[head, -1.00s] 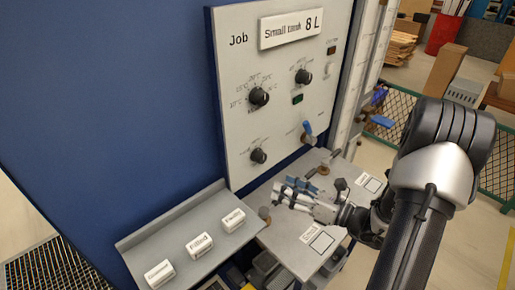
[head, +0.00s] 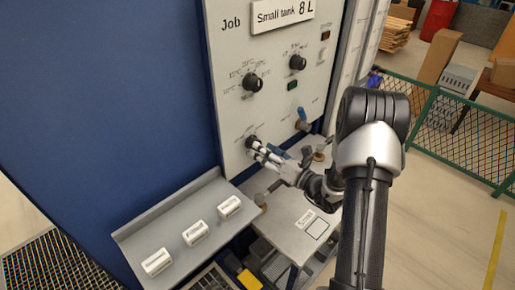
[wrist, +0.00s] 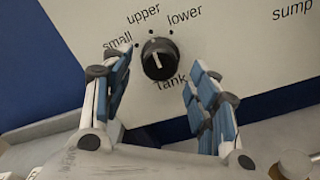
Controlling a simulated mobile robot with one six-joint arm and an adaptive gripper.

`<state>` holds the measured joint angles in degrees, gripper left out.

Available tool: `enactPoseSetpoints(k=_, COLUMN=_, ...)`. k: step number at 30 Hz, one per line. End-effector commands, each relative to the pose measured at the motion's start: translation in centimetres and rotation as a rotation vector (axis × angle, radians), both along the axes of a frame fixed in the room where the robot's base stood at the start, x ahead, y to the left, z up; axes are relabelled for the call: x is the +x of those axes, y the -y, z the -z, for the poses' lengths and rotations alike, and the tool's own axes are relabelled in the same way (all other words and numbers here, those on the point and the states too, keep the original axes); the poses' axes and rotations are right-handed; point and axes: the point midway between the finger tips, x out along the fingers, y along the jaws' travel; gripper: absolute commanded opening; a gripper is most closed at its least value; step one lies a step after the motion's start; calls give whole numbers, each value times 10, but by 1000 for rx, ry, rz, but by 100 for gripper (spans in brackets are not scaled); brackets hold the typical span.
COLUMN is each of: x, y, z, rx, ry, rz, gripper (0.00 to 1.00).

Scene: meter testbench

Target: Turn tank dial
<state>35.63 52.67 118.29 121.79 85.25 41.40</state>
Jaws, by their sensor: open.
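The tank dial (wrist: 160,60) is a round black knob on the pale panel, labelled "Tank", with "small", "upper" and "lower" around its top. Its white mark points roughly upward, near "upper". In the head view the dial (head: 251,142) is the lowest knob on the panel, partly hidden by my fingers. My gripper (wrist: 160,82) is open, with one blue-padded finger to the left of the dial and one to the right. In the head view my gripper (head: 266,155) is close to the panel at the dial. Finger contact with the dial cannot be told.
The job sign (head: 282,14) reads "Small tank 8 L". Two other black knobs, left (head: 252,82) and right (head: 297,62), sit higher on the panel. A grey shelf (head: 150,222) with white labelled blocks is at lower left.

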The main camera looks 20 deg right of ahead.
Motion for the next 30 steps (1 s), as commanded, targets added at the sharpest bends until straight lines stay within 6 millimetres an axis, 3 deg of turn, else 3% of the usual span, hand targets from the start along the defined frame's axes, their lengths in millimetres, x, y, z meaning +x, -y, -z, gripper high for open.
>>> enactPoseSetpoints(k=7, x=29, y=-12, z=0, rx=0, ry=0, rz=-1, gripper=54)
enactPoseSetpoints(k=18, x=33, y=-14, z=0, rx=1, ry=-1, rz=-1, gripper=54)
enactPoseSetpoints(k=30, x=33, y=-14, z=0, rx=1, ry=-1, rz=-1, gripper=28)
